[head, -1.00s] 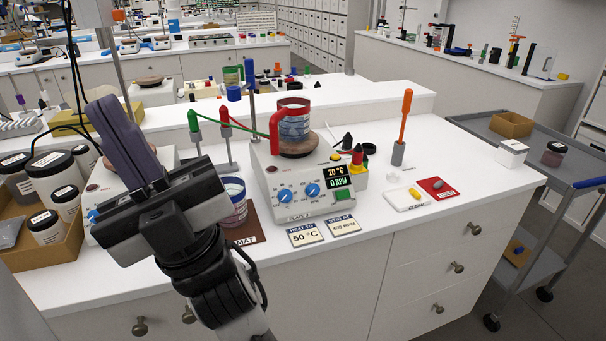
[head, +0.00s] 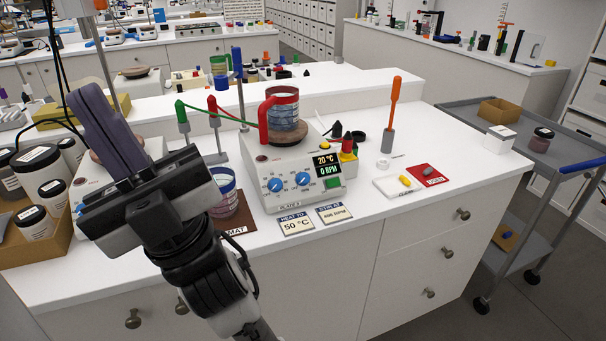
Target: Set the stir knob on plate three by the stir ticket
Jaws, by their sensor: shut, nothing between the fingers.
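Plate three (head: 262,208) is a white hotplate stirrer on the bench with two blue knobs on its front. The left knob (head: 274,185) and the right knob (head: 302,179) have white scales around them; which is the stir knob is too small to read. The display (head: 327,165) reads 20 °C and 0 RPM. The stir ticket (head: 334,213) lies in front of the plate and seems to read 400 RPM. The heat ticket (head: 296,224) beside it reads 50 °C. My gripper (head: 96,100) is shut and empty, raised left of plate three and apart from it.
A red-handled beaker (head: 284,116) stands on the plate's top. A jar (head: 224,192) on a brown mat stands close to its left. A box of jars (head: 75,221) is at the far left. An orange-handled tool (head: 394,100) stands at right.

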